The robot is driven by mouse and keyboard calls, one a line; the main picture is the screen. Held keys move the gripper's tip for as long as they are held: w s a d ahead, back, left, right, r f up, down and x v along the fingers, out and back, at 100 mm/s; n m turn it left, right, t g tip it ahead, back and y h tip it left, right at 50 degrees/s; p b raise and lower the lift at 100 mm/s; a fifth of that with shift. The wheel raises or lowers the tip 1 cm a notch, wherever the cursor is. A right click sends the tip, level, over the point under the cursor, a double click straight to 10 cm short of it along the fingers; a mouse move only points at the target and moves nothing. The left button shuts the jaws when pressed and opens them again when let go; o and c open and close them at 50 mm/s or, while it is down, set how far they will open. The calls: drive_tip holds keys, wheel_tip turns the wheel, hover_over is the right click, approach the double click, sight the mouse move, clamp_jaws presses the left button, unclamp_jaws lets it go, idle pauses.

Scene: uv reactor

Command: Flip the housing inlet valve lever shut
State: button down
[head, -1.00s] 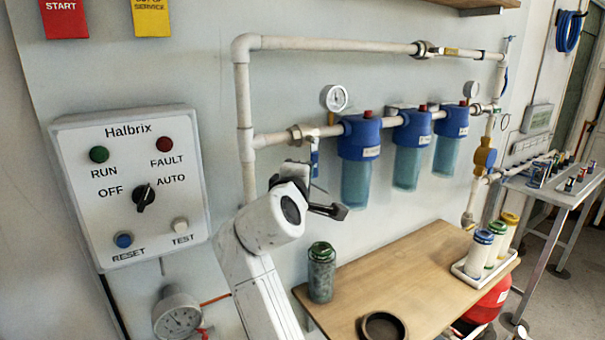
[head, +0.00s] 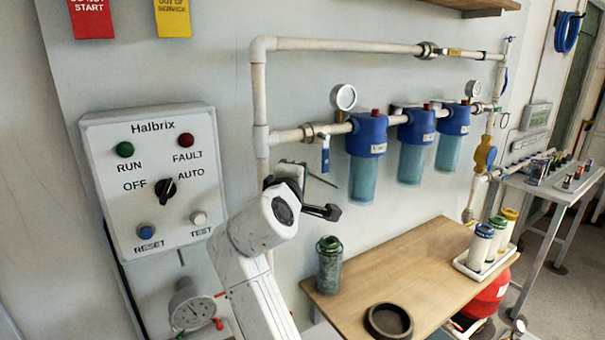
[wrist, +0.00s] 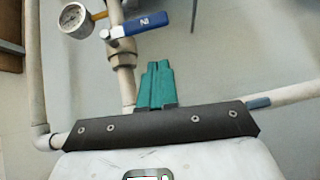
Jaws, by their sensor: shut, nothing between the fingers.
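The inlet valve lever (head: 325,157) is blue and hangs straight down from the white horizontal pipe, left of the first blue filter housing (head: 365,150). It lies across the pipe's line. In the wrist view the lever (wrist: 142,25) is at the top, pointing right, also across its pipe. My gripper (head: 334,185) is below the lever in the head view, apart from it. In the wrist view its teal fingers (wrist: 157,66) are together and empty, with a visible gap between their tips and the lever.
A pressure gauge (head: 343,97) sits above the pipe by the valve. The Halbrix control box (head: 150,180) is on the wall at left. A wooden bench (head: 400,265) below holds a dark green canister (head: 328,265) and a dark round dish (head: 388,321).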

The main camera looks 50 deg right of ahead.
drive_tip(key=b+v, duration=0.1)
drive_tip(key=v, duration=0.8)
drive_tip(key=shift+f+b, duration=0.35)
drive_tip(key=shift+b, duration=0.05)
drive_tip(key=shift+s, duration=0.1)
drive_tip(key=s+a+f+m+g+y, duration=0.1)
drive_tip(key=s+f+y, duration=0.2)
drive_tip(key=f, duration=0.7)
drive_tip(key=s+f+g+y, duration=0.1)
drive_tip(key=s+f+y, duration=0.25)
drive_tip(key=f, duration=0.65)
drive_tip(key=s+a+f+m+g+y, duration=0.1)
drive_tip(key=s+f+y, duration=0.15)
drive_tip(key=f, duration=0.65)
drive_tip(key=s+a+f+m+g+y, duration=0.1)
drive_tip(key=s+a+f+g+y, duration=0.1)
drive_tip(key=s+f, duration=0.5)
drive_tip(key=s+a+f+m+g+y, duration=0.2)
drive_tip(key=s+a+f+y, duration=0.2)
drive_tip(key=s, duration=0.9)
wheel_tip(320, 180, down, 4)
drive_tip(key=shift+a+m, duration=0.3)
drive_tip(key=shift+a, duration=0.85)
drive_tip(key=shift+s+d, duration=0.1)
